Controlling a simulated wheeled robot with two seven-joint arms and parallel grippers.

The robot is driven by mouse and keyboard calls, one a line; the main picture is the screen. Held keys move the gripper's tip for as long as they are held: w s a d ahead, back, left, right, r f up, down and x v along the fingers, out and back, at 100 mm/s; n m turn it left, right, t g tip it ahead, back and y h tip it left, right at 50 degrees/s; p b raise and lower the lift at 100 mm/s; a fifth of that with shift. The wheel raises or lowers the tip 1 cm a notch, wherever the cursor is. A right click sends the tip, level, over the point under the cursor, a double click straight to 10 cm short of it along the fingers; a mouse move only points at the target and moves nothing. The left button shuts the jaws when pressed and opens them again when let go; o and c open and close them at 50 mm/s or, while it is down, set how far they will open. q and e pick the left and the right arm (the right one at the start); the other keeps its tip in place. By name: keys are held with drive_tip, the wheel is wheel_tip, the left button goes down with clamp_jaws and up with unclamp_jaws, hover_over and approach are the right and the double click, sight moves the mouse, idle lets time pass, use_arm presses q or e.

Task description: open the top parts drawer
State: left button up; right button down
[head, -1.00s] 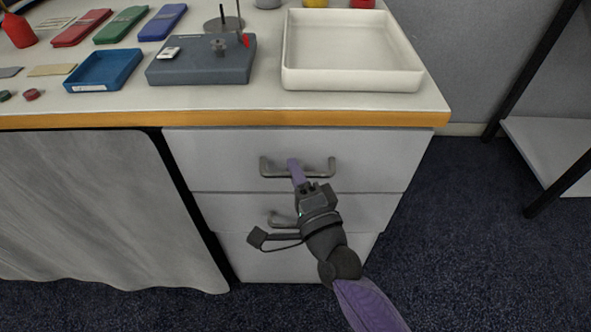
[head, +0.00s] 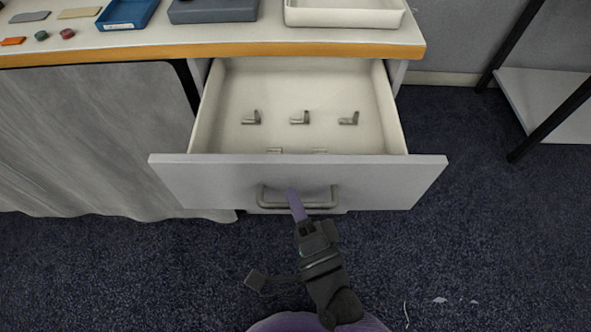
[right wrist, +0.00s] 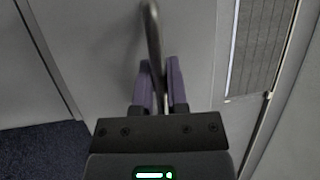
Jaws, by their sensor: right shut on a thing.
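The top parts drawer (head: 300,171) is pulled well out from under the table in the head view. Its pale inside (head: 298,85) shows several small grey metal brackets (head: 299,118). The bar handle (head: 322,205) is on the drawer's front. My right gripper (head: 296,203) is shut on this handle, its purple fingers near the handle's middle. In the right wrist view the handle (right wrist: 152,40) runs between the two purple fingers (right wrist: 160,88). The left gripper is in neither view.
The table's orange front edge (head: 220,49) is above the drawer. A blue tray (head: 127,14), a grey block (head: 212,10) and a white tray (head: 345,14) stand on top. A grey cloth (head: 90,140) hangs at left. A shelf rack (head: 545,100) stands at right, with open carpet between.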

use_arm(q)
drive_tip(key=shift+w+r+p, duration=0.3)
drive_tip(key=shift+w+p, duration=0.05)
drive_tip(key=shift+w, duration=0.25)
use_arm(e)
drive_tip(key=shift+s, duration=2.35)
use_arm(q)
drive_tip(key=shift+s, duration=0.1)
use_arm(e)
drive_tip(key=c, duration=0.7)
unclamp_jaws()
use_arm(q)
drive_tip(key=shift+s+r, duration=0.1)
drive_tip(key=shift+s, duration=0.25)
use_arm(e)
drive_tip(key=shift+o, duration=0.3)
